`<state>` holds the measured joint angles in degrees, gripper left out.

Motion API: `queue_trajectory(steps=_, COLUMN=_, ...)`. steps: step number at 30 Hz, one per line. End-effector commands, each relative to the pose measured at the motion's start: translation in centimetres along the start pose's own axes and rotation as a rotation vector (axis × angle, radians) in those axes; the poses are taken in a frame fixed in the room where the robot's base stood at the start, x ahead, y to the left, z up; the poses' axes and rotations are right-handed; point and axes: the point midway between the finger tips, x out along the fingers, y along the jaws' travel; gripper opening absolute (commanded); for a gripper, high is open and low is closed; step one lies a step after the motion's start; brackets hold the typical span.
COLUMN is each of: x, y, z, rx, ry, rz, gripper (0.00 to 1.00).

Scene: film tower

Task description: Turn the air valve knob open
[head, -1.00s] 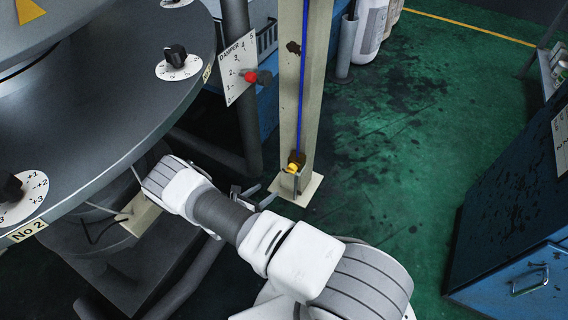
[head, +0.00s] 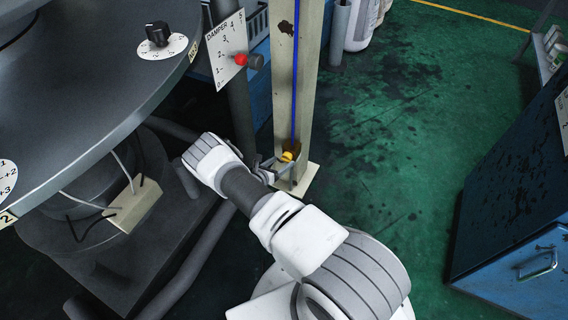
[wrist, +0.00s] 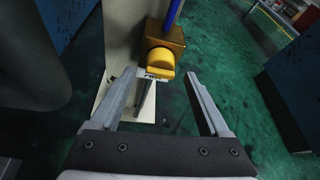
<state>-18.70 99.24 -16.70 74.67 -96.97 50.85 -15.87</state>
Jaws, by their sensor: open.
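The air valve knob (wrist: 159,61) is yellow and sits on a brass-coloured valve body (wrist: 176,40) at the foot of a cream post. A small label shows just under the knob in the wrist view. In the head view the knob (head: 287,156) is small, low on the post. My gripper (wrist: 172,88) is open and empty. Its two fingers point toward the knob, which lies beyond the tips and a little left of the middle between them. In the head view my gripper (head: 266,168) is partly hidden by my arm, close to the left of the valve.
The cream post (head: 296,75) carries a blue pipe (head: 298,70) down to the valve. A damper plate (head: 226,48) with a red knob stands left of it. A large round grey machine (head: 90,80) fills the left. A blue cabinet (head: 515,200) stands right. Green floor (head: 390,170) between is clear.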

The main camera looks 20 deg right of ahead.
Motion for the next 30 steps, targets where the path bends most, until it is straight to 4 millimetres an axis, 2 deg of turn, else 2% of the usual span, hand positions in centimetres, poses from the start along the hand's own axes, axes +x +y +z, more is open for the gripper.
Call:
queue_trajectory(steps=1, x=0.9, y=0.0, z=-0.2, rx=0.002, ry=0.0, rz=-0.001, gripper=0.8)
queue_trajectory(steps=6, x=2.5, y=0.0, z=-0.1, rx=0.001, ry=0.0, rz=0.0, gripper=0.8)
queue_trajectory(steps=17, x=2.9, y=0.0, z=0.1, rx=0.0, ry=0.0, rz=0.001, gripper=0.8)
queue_trajectory(steps=30, x=2.9, y=0.1, z=0.0, rx=0.0, ry=0.0, rz=0.001, gripper=0.0)
